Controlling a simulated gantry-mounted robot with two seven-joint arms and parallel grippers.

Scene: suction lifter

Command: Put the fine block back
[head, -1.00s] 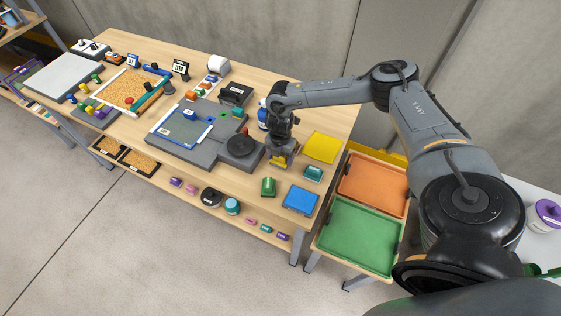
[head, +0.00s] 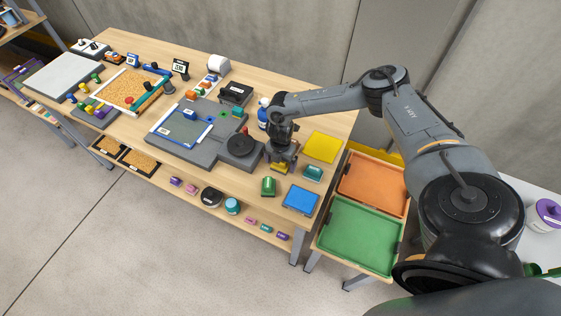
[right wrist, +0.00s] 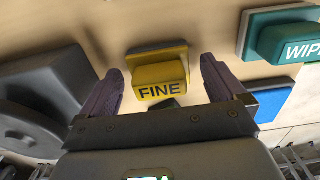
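The yellow block marked FINE (right wrist: 160,76) sits upright on the wooden table in the right wrist view. It also shows in the head view (head: 279,168), just below my right gripper (head: 283,158). In the right wrist view my right gripper (right wrist: 163,80) is open, with one finger on each side of the block and a gap on both sides. The fingers do not appear to touch it. My left gripper is out of view.
A green block marked WIPE (right wrist: 295,42) stands close on the right. A dark round pad (head: 243,146) on the grey fixture lies to the left. A yellow mat (head: 322,147), a blue mat (head: 300,199) and a green block (head: 268,187) are nearby. Orange and green trays (head: 362,235) stand beyond the table edge.

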